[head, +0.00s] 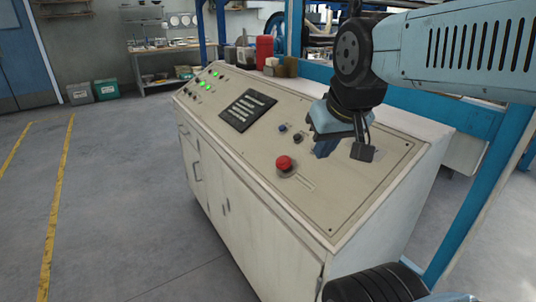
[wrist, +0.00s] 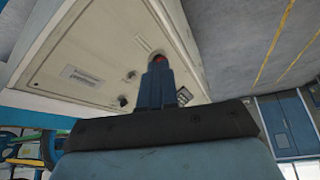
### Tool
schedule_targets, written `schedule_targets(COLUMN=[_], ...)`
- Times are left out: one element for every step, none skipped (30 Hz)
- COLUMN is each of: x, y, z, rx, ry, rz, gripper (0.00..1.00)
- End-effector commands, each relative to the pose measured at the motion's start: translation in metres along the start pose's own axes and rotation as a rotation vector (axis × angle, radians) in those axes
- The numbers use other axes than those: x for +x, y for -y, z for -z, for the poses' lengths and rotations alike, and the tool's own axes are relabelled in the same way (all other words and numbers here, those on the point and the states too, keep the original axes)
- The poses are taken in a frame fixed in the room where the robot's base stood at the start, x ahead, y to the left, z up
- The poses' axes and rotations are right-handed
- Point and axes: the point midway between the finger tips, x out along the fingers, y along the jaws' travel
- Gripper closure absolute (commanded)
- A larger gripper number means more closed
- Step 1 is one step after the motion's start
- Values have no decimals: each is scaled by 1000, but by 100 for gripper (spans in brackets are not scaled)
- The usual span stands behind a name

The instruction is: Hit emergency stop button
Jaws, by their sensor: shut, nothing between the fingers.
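The emergency stop button (head: 284,163) is a red mushroom button on a round base, on the sloped beige panel (head: 330,200) near its front edge. In the wrist view the red button (wrist: 159,59) shows just beyond my fingertips and is partly hidden by them. My gripper (head: 322,151) is above the panel, to the right of the button in the head view, with its blue fingers shut and empty, pointing down. In the head view the fingers are apart from the button.
Two small dark knobs (head: 298,138) sit beside the button. A black display plate (head: 247,110) and green lights (head: 206,86) are farther left. A blue frame post (head: 480,195) stands at right. The floor at left is clear.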

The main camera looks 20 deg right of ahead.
Motion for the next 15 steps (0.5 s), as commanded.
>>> schedule_targets(x=[0,1,2,3,5,8,10,13,17,20,23,27,31,35,40], y=[0,0,0,1,1,-2,-3,-2,-2,-1,0,1,2,3,5], z=[2,3,5,8,10,15,19,24,30,35,40,47,53,58,65], rx=[-11,-22,-43,-65,-94,-138,-176,-219,-283,-333,-383,-451,-501,-551,-618], ry=[4,9,18,28,40,60,75,93,119,139,160,186,207,229,255], rz=[-2,-5,-10,-15,-22,-32,-41,-49,-62,-71,-80,-92,-100,-107,-116], gripper=[100,100,100,100,100,100,100,100,100,100,100,100,100,100,100])
